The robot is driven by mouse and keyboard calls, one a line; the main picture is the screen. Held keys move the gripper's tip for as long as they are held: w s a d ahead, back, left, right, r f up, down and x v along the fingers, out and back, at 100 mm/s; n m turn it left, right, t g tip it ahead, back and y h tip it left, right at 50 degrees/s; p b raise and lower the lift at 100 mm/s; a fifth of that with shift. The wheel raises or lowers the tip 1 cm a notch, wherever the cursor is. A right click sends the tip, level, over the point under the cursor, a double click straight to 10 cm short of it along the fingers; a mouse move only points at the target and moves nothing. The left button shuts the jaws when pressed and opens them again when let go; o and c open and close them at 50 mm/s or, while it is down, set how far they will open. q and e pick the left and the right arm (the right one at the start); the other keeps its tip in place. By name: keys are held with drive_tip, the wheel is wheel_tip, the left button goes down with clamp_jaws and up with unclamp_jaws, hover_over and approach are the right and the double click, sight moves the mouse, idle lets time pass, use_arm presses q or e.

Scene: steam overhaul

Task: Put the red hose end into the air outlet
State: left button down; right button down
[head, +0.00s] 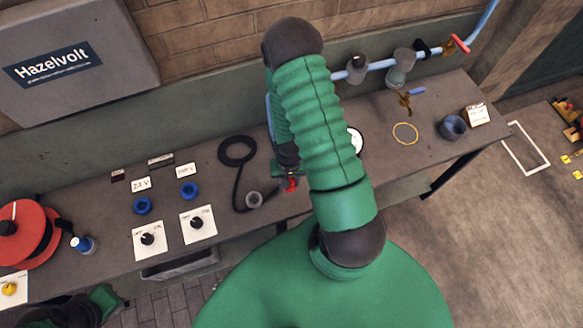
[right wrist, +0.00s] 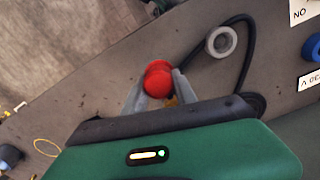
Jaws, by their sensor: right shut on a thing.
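The red hose end (right wrist: 158,80) is a rounded red piece between the two grey fingers of my right gripper (right wrist: 155,92) in the right wrist view. The gripper is shut on it, low over the bench. In the head view a bit of the red end (head: 291,184) shows beside my right forearm, which hides most of the gripper. A blue pipe (head: 380,65) with grey fittings (head: 356,68) runs along the back wall. I cannot tell which fitting is the air outlet. My left gripper's fingers are not in view.
A black hose (head: 238,150) lies coiled on the bench (head: 330,190) by a grey ring (head: 254,199). Blue sockets (head: 189,190), switch plates (head: 198,224) and a red reel (head: 28,235) stand left. A yellow ring (head: 405,133) and a dark cup (head: 452,127) stand right.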

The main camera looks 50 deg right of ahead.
drive_tip(key=shift+w+d, duration=0.85)
drive_tip(key=shift+w, duration=0.1)
drive_tip(key=w+d+b, duration=0.2)
drive_tip(key=w+d, duration=0.4)
drive_tip(key=w, duration=0.1)
drive_tip(key=shift+w+d, duration=0.15)
drive_tip(key=shift+w, duration=0.05)
drive_tip(key=shift+b, duration=0.35)
drive_tip(key=shift+f, duration=0.4)
drive_tip(key=shift+f+b, duration=2.15)
drive_tip(key=shift+f, duration=0.25)
drive_tip(key=c, duration=0.9)
unclamp_jaws()
